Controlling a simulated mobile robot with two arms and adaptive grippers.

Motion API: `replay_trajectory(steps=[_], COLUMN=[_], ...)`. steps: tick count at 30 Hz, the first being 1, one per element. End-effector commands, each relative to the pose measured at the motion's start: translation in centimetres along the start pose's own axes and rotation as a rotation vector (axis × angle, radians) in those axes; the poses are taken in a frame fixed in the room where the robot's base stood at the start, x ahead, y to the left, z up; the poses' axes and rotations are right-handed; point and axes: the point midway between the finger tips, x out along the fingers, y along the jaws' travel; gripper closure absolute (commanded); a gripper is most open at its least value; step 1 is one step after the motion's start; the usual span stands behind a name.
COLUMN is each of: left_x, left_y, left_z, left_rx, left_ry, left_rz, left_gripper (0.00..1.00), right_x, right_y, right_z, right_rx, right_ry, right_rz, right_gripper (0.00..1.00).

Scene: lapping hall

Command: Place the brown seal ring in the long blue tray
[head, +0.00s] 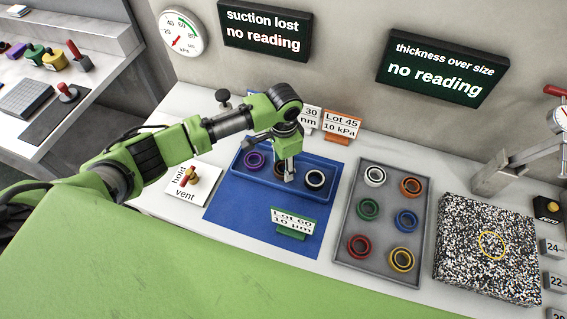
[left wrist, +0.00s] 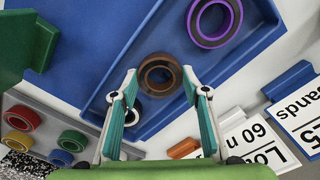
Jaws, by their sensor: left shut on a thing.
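The long blue tray (head: 265,175) lies on a blue mat near the wall. My left gripper (head: 288,175) points down over the tray's middle, between a purple ring (head: 253,160) on the left and a black ring (head: 315,179) on the right. It is shut on the brown seal ring (left wrist: 160,74), which sits between the two fingertips in the left wrist view. In the head view the fingers hide most of the brown ring. The ring is at or just above the tray floor; I cannot tell if it touches. My right gripper is not in view.
A grey tray (head: 340,245) with several coloured rings stands to the right, beside a speckled plate (head: 460,268). A green lot sign (head: 292,222) stands in front of the blue tray. A hold/vent valve (head: 188,180) is at the left, and small signs (head: 342,124) stand behind.

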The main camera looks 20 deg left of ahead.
Motion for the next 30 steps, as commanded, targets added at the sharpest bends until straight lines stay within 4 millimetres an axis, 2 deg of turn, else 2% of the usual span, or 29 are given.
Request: replay_trajectory(steps=[11, 12, 14, 25, 30], left_x=[0.5, 0.6, 0.5, 0.3, -1.6], left_y=[0.1, 0.1, 0.1, 0.0, 0.0], left_z=[0.0, 0.0, 0.0, 0.0, -0.2], left_rx=[0.0, 0.001, 0.001, 0.001, 0.002], left_ry=[0.0, 0.0, 0.001, 0.001, 0.004], left_rz=[0.001, 0.001, 0.0, -0.001, -0.002], left_gripper=[0.84, 0.56, 0.41, 0.41, 0.41], right_x=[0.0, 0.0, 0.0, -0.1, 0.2], right_y=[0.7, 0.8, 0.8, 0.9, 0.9], right_z=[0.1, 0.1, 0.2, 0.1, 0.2], right_rx=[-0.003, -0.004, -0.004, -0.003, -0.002], right_ry=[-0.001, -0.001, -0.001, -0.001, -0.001], right_rz=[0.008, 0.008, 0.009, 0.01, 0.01], right_gripper=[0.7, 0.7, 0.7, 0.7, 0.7])
